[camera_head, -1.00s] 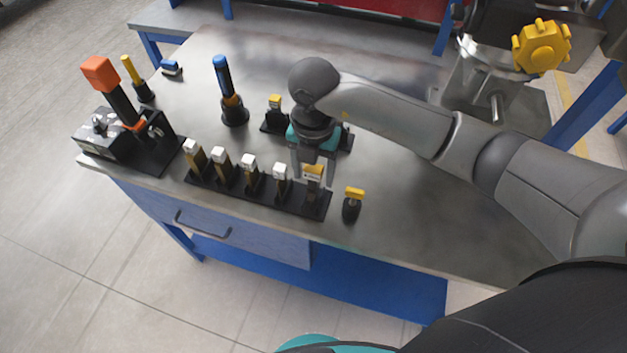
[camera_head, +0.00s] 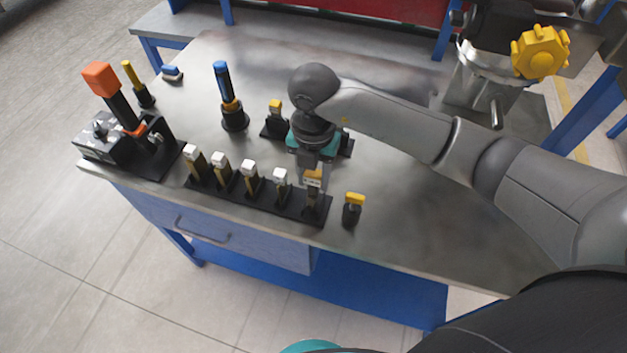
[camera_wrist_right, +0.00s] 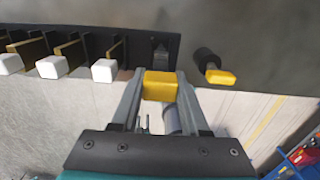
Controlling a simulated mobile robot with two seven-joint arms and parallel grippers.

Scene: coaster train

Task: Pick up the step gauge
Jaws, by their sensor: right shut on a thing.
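The step gauge, a yellow-topped piece (camera_head: 313,180), is at the right end of the black rack (camera_head: 255,200). My right gripper (camera_head: 314,175) is shut on its yellow head from above. In the right wrist view the yellow head (camera_wrist_right: 160,86) sits between the two fingers (camera_wrist_right: 159,92), in front of the dark slot at the rack's end. The gauge's lower part is partly hidden, and I cannot tell whether it is clear of the slot. My left gripper is not in view.
Several white-headed gauges (camera_head: 249,172) stand in the same rack to the left. A small yellow-headed tool (camera_head: 353,208) stands close on the right. A blue-handled tool (camera_head: 226,95) and a black block with an orange-topped lever (camera_head: 120,120) stand further left. The tabletop at right is bare.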

